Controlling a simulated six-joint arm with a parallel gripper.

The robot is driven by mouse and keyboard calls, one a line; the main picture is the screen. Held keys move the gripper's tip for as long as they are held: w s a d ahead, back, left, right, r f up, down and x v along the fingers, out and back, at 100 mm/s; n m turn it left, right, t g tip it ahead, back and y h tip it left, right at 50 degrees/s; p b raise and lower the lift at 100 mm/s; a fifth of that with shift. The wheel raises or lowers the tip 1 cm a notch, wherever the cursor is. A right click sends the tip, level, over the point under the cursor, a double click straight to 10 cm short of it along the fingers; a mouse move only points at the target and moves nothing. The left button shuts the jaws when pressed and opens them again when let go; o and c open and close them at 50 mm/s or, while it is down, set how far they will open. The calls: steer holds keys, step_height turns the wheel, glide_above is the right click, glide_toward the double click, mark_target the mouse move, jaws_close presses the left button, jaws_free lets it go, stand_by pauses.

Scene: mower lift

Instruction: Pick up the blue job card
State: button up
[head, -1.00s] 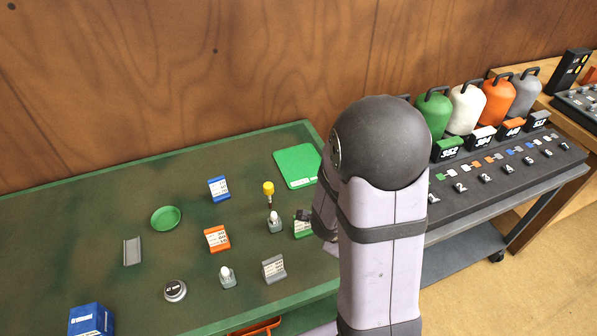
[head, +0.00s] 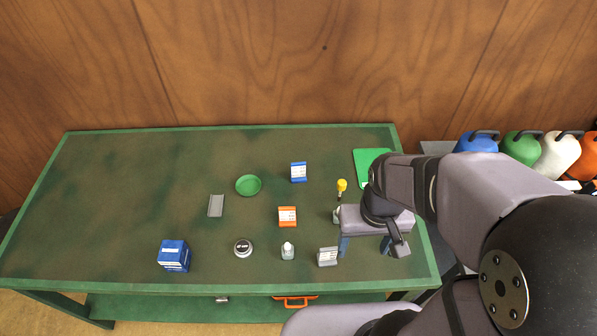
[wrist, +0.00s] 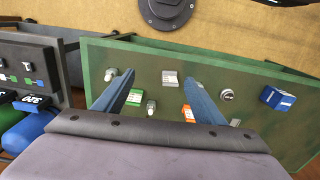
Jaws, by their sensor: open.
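The blue job card (head: 299,172) stands on the green bench near its back, with a white printed face and a blue edge. I cannot make it out in the wrist view. My gripper (head: 365,246) is to the right of and nearer than the card, over the bench's right end, apart from it. Its two blue fingers are spread and empty; they also show in the wrist view (wrist: 160,76).
An orange card (head: 287,216) and a grey card (head: 327,257) stand nearby, with a green dish (head: 248,185), a grey channel (head: 216,205), a round gauge (head: 243,248) and a blue box (head: 174,255). A yellow-topped tool (head: 342,186) stands right of the blue card. The bench's left half is mostly clear.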

mark_target(299, 167)
steer(key=w+a+f+t+b, duration=0.4)
steer(key=w+f, duration=0.3)
steer(key=w, duration=0.5)
steer(key=w+a+f+t+y+b, duration=0.1)
steer(key=w+a+f+t+b, duration=0.2)
steer(key=w+f, duration=0.4)
steer(key=w+a+f+t+b, duration=0.4)
steer(key=w+f, duration=0.3)
steer(key=w, duration=1.1)
steer(key=shift+w+a+f+t+y+b, duration=0.2)
steer(key=shift+w+a+t+y+b, duration=0.15)
steer(key=shift+a+t, duration=0.35)
steer(key=shift+w+a+f+n+t+b, duration=0.15)
steer(key=shift+w+f+n+t+b, duration=0.25)
steer(key=shift+n+t, duration=0.1)
steer(key=shift+w+f+p, duration=0.15)
steer(key=shift+w+p, duration=0.2)
steer(key=shift+w, duration=0.2)
steer(key=shift+w+f, duration=0.2)
steer(key=shift+w, duration=0.15)
